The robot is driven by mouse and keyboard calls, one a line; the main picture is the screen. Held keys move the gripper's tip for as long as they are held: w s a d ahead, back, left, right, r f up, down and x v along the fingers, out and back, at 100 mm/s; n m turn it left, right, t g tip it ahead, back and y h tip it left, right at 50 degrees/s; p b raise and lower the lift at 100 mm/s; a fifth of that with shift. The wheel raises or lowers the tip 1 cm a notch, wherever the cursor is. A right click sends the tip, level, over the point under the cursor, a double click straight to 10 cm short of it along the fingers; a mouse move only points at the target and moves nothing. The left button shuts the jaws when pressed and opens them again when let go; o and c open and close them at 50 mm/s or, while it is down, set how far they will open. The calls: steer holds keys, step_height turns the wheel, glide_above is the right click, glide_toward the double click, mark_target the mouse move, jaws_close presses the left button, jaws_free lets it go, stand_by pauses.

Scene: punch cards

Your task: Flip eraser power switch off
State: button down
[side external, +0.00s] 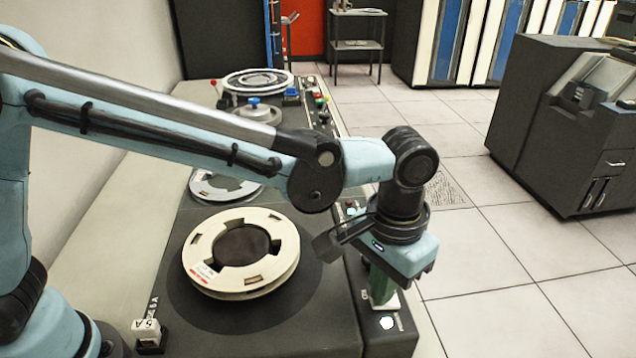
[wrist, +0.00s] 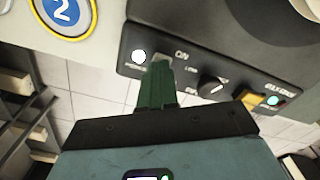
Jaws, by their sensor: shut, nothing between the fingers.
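The eraser (side external: 330,330) is a dark machine with a cream tape reel (side external: 242,252) on its top. Its control panel (wrist: 190,73) runs along the right edge and carries a lit white round lamp (wrist: 138,57); the lamp also shows in the side view (side external: 387,322). Beside the lamp, near an "ON" label, is the pale plate of the power switch (wrist: 163,58). My gripper (wrist: 159,68) has green fingers, shut and empty, with their tips over this plate. In the side view, my gripper (side external: 381,298) points down at the panel. The fingers hide the switch lever, so its position and any contact cannot be told.
A black knob (wrist: 212,85), a yellow button (wrist: 252,98) and a teal lamp (wrist: 272,101) sit farther along the panel. Another machine (side external: 562,120) stands at the right, across open tiled floor (side external: 500,270).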

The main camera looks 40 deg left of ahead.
steer(key=shift+f, duration=0.3)
steer(key=shift+r, duration=3.5)
steer(key=a+r+n+t+h, duration=0.1)
steer(key=a+r+t, duration=0.15)
steer(key=a, duration=1.25)
steer(key=s+a+f+t, duration=0.1)
steer(key=a, duration=0.3)
steer(key=s+a+f+n+t, duration=0.1)
steer(key=s+a+f+t, duration=0.1)
steer(key=a, duration=0.3)
steer(key=s+a+f+n+t+y, duration=0.1)
steer(key=s+a+f, duration=0.1)
steer(key=a, duration=0.3)
steer(key=shift+t, duration=0.35)
steer(key=shift+d, duration=0.1)
steer(key=shift+w, duration=0.1)
